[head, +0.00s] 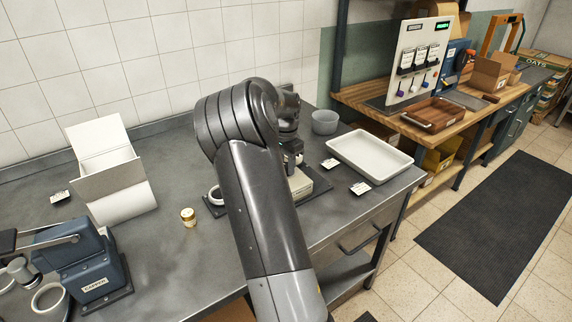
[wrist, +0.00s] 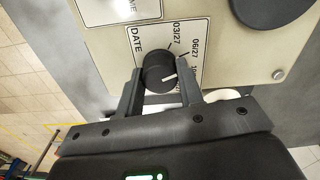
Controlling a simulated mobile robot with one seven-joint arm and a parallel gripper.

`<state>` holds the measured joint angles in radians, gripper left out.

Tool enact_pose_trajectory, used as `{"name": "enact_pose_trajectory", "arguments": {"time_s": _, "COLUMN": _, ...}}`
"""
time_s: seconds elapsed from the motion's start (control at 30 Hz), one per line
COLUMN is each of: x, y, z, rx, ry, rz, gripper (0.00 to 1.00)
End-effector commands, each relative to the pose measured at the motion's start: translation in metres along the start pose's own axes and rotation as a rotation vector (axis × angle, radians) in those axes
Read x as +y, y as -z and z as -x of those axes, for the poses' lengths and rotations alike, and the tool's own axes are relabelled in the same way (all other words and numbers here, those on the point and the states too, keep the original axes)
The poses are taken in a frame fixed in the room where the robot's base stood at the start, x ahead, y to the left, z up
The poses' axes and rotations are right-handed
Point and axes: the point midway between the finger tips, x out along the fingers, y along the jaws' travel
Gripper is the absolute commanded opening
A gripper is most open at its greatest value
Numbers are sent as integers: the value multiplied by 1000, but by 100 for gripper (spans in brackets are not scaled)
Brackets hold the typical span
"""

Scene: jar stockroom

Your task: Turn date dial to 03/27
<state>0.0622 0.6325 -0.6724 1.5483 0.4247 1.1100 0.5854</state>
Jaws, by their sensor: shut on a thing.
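In the wrist view, the black round date dial (wrist: 157,72) sits on a cream panel (wrist: 236,62) with a white DATE label (wrist: 139,42). The marks 03/27 and 06/27 are legible at the dial's upper right; a further mark beside the right finger is partly covered. The dial's white line points right, toward that covered mark, below 06/27 and away from 03/27. My gripper (wrist: 158,88) is shut on the dial, one finger at each side. In the head view, my arm hides the gripper and most of the cream machine (head: 301,184).
A white tray (head: 369,156) and a grey bowl (head: 325,122) stand right of the machine on the metal bench. A small gold-lidded jar (head: 188,217), a white open box (head: 113,178) and a blue device (head: 90,268) are to the left.

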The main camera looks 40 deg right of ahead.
Motion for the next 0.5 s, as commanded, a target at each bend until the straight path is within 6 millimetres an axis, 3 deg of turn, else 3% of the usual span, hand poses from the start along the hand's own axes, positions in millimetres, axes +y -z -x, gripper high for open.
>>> {"name": "enact_pose_trajectory", "arguments": {"time_s": 0.27, "x": 0, "y": 0, "z": 0, "rx": 1, "ry": 1, "rz": 73, "gripper": 11}}
{"name": "enact_pose_trajectory", "arguments": {"time_s": 0.5, "x": 0, "y": 1, "z": 1, "rx": 1, "ry": 2, "rz": 240, "gripper": 11}}
